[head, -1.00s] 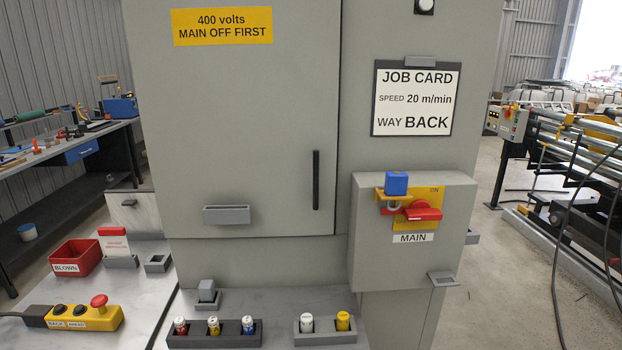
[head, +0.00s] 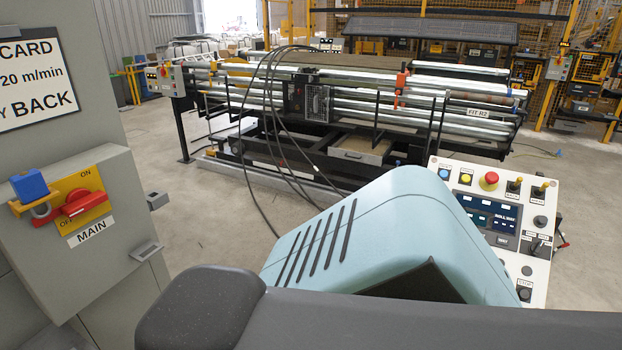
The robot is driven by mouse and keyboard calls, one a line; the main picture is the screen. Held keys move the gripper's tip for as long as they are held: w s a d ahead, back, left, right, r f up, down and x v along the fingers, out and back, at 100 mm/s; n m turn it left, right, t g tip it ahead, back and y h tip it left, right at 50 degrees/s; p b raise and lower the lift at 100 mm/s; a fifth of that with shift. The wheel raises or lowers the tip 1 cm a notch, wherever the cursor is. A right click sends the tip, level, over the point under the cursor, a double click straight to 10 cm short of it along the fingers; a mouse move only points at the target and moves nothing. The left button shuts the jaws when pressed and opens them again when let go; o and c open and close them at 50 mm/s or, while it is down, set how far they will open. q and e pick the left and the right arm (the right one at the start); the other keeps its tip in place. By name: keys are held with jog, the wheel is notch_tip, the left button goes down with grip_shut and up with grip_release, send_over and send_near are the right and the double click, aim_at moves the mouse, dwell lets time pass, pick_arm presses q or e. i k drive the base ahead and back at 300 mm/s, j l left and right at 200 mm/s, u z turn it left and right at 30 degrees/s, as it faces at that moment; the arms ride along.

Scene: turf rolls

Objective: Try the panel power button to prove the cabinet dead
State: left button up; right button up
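The button labels are too small to read. On the grey cabinet (head: 60,150) at the left, the red MAIN handle (head: 82,204) lies across its yellow plate, away from the ON mark. A blue padlock (head: 29,185) sits at the handle's left end. Neither gripper shows; a dark grey arm link of mine crosses the bottom.
The job card (head: 35,80) is cut off at the left edge. A roller machine (head: 340,110) with hanging black cables (head: 275,130) stands beyond the panel. Yellow mesh fencing (head: 560,60) is behind it. Bare concrete floor (head: 200,235) lies between cabinet and machine.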

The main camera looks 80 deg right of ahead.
aim_at(465, 178)
jog(key=z, duration=3.55)
